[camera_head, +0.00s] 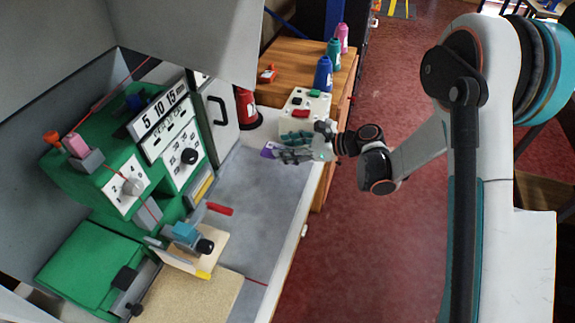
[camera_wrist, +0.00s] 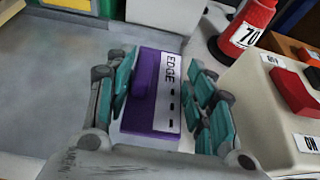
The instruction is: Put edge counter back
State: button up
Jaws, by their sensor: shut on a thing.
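The edge counter is a purple block with a white strip lettered EDGE. In the wrist view the edge counter (camera_wrist: 145,92) lies between the teal finger pads of my gripper (camera_wrist: 160,95), which is shut on it. In the head view my gripper (camera_head: 292,152) is over the far right part of the grey work surface, close to the control box. Only a small purple part of the edge counter (camera_head: 268,150) shows there, at the left of the fingers. I cannot tell whether it touches the surface.
A white control box (camera_head: 318,103) with red and green buttons stands right beside my gripper. A red cone (camera_head: 246,108) marked 70 is behind. The green machine (camera_head: 130,165) stands at left. A clamp fixture (camera_head: 190,240) is nearer. The grey surface (camera_head: 255,190) between is mostly clear.

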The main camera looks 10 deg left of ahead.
aim_at(288, 168)
jog(key=shift+f+b, duration=0.9)
jog(key=shift+f, duration=1.9)
jog(key=shift+f, duration=0.15)
jog(key=o, duration=1.2)
jog(key=p+v, duration=0.3)
jog(key=v, duration=0.9)
jog(key=shift+s+r, duration=0.1)
jog(key=shift+r, duration=0.1)
